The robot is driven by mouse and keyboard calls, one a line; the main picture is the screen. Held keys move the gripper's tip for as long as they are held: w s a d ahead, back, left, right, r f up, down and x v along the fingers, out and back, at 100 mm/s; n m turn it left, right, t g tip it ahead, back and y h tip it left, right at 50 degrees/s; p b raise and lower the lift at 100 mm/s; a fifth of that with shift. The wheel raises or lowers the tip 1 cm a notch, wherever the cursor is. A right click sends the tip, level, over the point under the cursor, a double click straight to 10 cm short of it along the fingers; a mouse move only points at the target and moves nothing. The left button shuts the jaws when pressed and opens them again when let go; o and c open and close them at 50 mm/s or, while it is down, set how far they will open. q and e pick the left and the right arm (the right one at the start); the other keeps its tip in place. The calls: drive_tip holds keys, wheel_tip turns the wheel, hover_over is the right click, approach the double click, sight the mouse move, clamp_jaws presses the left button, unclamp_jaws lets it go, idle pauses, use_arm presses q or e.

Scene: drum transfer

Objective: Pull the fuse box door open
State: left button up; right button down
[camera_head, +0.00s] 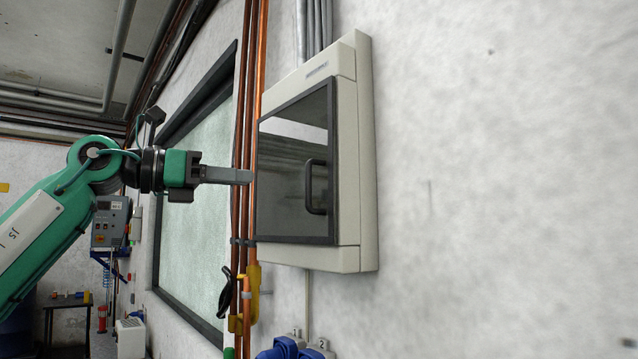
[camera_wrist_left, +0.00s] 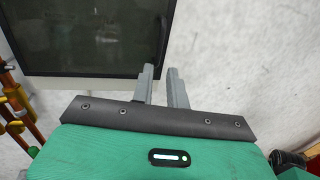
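The fuse box (camera_head: 358,150) is a pale grey cabinet on the wall, right of centre in the head view. Its dark glazed door (camera_head: 285,190) looks closed and carries a black bar handle (camera_head: 317,187) on its right side. The door's lower part also shows in the left wrist view (camera_wrist_left: 85,35), at upper left. My left gripper (camera_head: 250,176) comes in from the left, its fingers level with the door's left edge in the picture, apart from the handle. In the left wrist view its two fingers (camera_wrist_left: 161,70) stand apart with nothing held between them. My right gripper is not in view.
Copper pipes (camera_head: 248,110) run up the wall left of the box, and grey conduits (camera_head: 315,28) enter its top. A framed window (camera_head: 197,215) lies behind my left arm. Blue sockets (camera_head: 290,348) sit below. The wall right of the box (camera_head: 500,180) is bare.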

sight(308, 208)
use_arm(q)
drive_tip(key=shift+p+x, duration=3.4)
drive_tip(key=shift+x, duration=3.3)
drive_tip(key=shift+f, duration=0.1)
clamp_jaws()
drive_tip(key=shift+a, duration=0.1)
